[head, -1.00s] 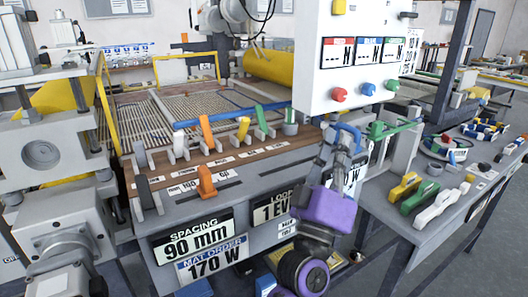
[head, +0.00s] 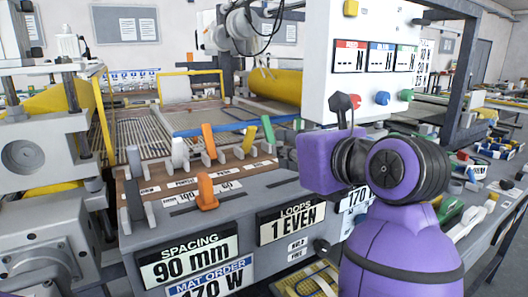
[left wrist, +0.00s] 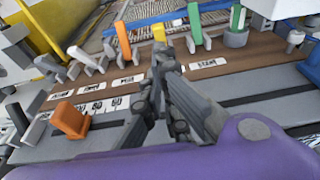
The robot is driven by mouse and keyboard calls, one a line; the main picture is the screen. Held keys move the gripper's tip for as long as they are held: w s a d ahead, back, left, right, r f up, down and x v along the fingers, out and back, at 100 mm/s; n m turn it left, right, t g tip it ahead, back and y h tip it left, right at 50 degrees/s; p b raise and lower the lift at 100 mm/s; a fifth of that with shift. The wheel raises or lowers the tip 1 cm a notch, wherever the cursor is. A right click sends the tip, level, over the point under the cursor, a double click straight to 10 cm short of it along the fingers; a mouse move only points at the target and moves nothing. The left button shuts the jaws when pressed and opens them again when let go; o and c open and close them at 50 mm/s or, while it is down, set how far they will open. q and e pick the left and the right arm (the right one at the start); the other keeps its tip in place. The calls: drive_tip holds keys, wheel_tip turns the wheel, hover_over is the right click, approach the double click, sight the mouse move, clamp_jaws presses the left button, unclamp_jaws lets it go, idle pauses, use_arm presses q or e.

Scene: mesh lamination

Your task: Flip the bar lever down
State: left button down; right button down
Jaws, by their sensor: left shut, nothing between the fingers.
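A row of coloured levers stands on the brown strip of the machine's front: a white lever (head: 179,153), an orange lever (head: 208,140), a yellow lever (head: 249,137) and a green lever (head: 268,128). All stand roughly upright; I cannot read which label marks the bar lever. My purple left gripper (left wrist: 163,58) is shut and empty, in front of the strip, apparently apart from the levers. My right gripper is out of view.
A second orange lever (head: 206,192) stands lower on the grey ledge, near a dark grey lever (head: 134,168). A blue bar (head: 215,129) crosses behind the row. A white control box (head: 372,60) rises at the right. A side table with tools lies beyond my arm.

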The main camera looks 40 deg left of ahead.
use_arm(q)
drive_tip(key=shift+s+d+f, duration=0.1)
drive_tip(key=shift+f, duration=0.2)
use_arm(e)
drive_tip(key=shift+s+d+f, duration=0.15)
use_arm(q)
approach(248, 140)
drive_tip(key=a+f, duration=0.1)
drive_tip(key=w+a+f, duration=0.1)
drive_tip(key=a+f, duration=0.1)
drive_tip(key=a, duration=0.1)
drive_tip(key=shift+w+a+f, duration=0.1)
drive_tip(key=shift+w, duration=0.25)
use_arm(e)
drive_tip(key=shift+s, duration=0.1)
